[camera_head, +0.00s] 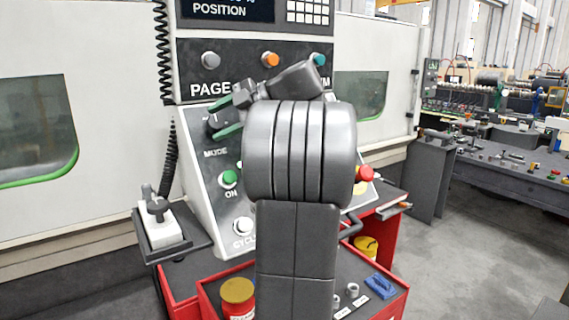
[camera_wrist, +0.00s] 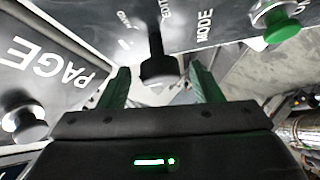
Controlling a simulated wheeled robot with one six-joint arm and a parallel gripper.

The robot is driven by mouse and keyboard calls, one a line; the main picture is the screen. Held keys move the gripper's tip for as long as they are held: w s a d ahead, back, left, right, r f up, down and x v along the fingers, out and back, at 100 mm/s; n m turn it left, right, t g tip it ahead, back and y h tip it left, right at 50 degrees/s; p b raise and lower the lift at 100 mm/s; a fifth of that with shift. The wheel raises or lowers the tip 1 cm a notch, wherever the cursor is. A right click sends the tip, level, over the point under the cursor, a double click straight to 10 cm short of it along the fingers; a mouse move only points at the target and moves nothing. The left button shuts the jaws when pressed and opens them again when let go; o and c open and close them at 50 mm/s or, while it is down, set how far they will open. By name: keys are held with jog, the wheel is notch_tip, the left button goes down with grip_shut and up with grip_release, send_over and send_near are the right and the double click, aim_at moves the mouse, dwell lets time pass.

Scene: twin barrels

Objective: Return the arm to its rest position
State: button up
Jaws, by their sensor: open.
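My arm (camera_head: 298,150) stands raised in the middle of the head view and hides part of the control panel (camera_head: 205,175). My gripper (camera_head: 226,118) is at the left end of the arm, close to the panel above the word MODE. Its two green fingers are apart, and the wrist view shows my gripper (camera_wrist: 158,72) open. A black MODE knob (camera_wrist: 158,50) appears between the fingertips in the wrist view, with gaps on both sides. Nothing is held.
Grey (camera_head: 210,60) and orange (camera_head: 270,60) knobs sit above PAGE. A green ON button (camera_head: 229,177) and red button (camera_head: 364,173) are lower. A red cart (camera_head: 180,285) carries a yellow-lidded red container (camera_head: 238,292) and a blue item (camera_head: 381,285).

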jog(key=shift+x, duration=0.85)
jog(key=shift+d, duration=0.15)
